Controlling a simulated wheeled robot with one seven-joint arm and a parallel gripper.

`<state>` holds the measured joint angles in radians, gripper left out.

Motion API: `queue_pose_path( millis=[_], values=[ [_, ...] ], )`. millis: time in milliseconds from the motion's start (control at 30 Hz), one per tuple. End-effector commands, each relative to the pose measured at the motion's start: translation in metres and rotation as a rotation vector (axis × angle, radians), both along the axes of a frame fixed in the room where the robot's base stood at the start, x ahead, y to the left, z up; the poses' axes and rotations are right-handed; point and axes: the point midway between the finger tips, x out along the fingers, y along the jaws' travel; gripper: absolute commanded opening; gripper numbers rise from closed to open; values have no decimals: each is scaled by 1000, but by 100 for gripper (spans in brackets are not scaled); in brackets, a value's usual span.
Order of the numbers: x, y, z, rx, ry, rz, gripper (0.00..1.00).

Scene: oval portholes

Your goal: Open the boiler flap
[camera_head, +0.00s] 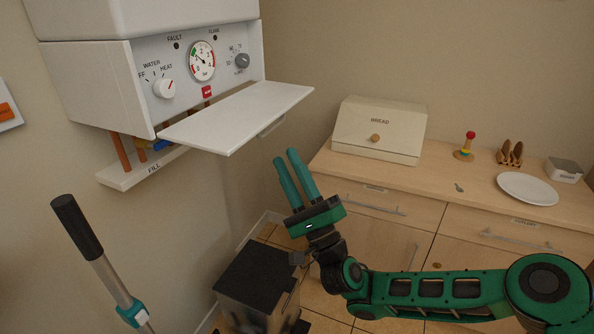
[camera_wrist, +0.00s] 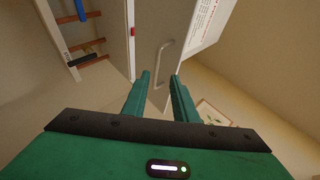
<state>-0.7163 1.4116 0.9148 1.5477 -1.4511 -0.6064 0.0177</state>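The white boiler (camera_head: 90,80) hangs on the wall at the upper left of the head view. Its flap (camera_head: 240,112) is swung down and stands out roughly level from the front, leaving the dials and gauge uncovered. A bar handle (camera_head: 272,128) is on the flap's underside near its outer edge. My gripper (camera_head: 286,156) is below and slightly right of the handle, fingers pointing up, apart and empty. In the wrist view the handle (camera_wrist: 163,60) shows just beyond and between the fingertips (camera_wrist: 159,77), with no clear contact.
Copper pipes and a FILL ledge (camera_head: 150,172) are under the boiler. A wooden counter (camera_head: 440,185) at right carries a bread box (camera_head: 378,130), a plate (camera_head: 527,188) and small items. A dark-topped bin (camera_head: 258,278) stands below my gripper. A black-gripped pole (camera_head: 100,260) is at lower left.

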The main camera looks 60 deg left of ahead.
Motion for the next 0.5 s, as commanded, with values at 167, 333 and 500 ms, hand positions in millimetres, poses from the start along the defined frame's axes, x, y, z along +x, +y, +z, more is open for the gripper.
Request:
queue_pose_path(
  millis=[167,333,500],
  values=[
    [0,-8,-6,2,1,0,26],
    [0,-9,-7,2,1,1,26],
    [0,-9,-7,1,0,0,16]
  ],
)
